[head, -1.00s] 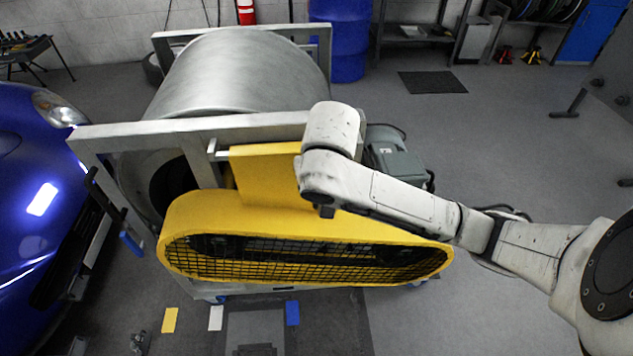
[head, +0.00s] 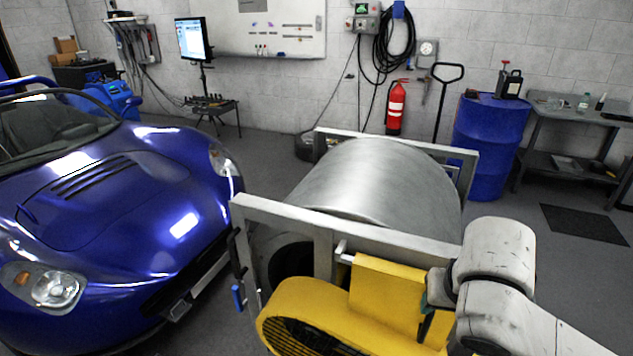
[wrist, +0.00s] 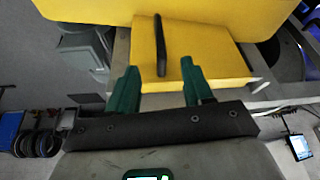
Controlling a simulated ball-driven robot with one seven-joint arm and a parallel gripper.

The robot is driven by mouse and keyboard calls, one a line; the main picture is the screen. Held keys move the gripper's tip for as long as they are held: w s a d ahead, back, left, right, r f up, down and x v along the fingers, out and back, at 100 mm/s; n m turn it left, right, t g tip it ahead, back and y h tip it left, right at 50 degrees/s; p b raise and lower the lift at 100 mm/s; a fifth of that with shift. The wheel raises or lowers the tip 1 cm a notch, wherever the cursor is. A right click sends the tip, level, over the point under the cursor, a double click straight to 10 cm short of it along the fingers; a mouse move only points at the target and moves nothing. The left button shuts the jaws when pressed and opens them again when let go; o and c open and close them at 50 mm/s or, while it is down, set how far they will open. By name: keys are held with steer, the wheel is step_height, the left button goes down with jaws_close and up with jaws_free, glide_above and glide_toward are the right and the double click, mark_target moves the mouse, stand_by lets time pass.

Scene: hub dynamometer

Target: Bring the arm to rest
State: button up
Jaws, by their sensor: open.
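My gripper (wrist: 160,88) shows in the wrist view with its two green fingers apart and nothing between them. The yellow belt guard (wrist: 205,50) of the dynamometer lies beyond the fingertips, with a dark handle (wrist: 160,45) on it seen between them. I cannot tell whether the fingers touch the guard. In the head view my arm reaches in from the lower right, and its wrist end is beside the yellow guard (head: 385,300). There the gripper is mostly hidden behind my arm.
The steel roller (head: 375,185) sits in its grey frame (head: 300,219) behind the guard. A blue car (head: 110,195) stands close on the left. A blue drum (head: 488,145), a fire extinguisher (head: 395,108) and a workbench (head: 575,120) line the back wall. Open floor lies before them.

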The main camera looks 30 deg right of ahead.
steer(key=w+a+r+n+t+y, duration=0.2)
steer(key=w+a+r+t+y, duration=0.15)
steer(key=w+a, duration=0.55)
steer(key=s+a+f+n+y, duration=0.1)
steer(key=a+f+n+y, duration=0.1)
steer(key=a+f, duration=0.4)
steer(key=s+a+f+n+g, duration=0.1)
steer(key=s+a+f+g, duration=0.15)
steer(key=s+f, duration=0.9)
steer(key=s+d+f+n+g+h, duration=0.2)
steer(key=s+d+f, duration=0.4)
steer(key=s, duration=0.5)
steer(key=shift+d+f+n+g+h, duration=0.45)
steer(key=shift+f+g, duration=0.25)
steer(key=shift+f, duration=0.1)
steer(key=shift+a, duration=0.1)
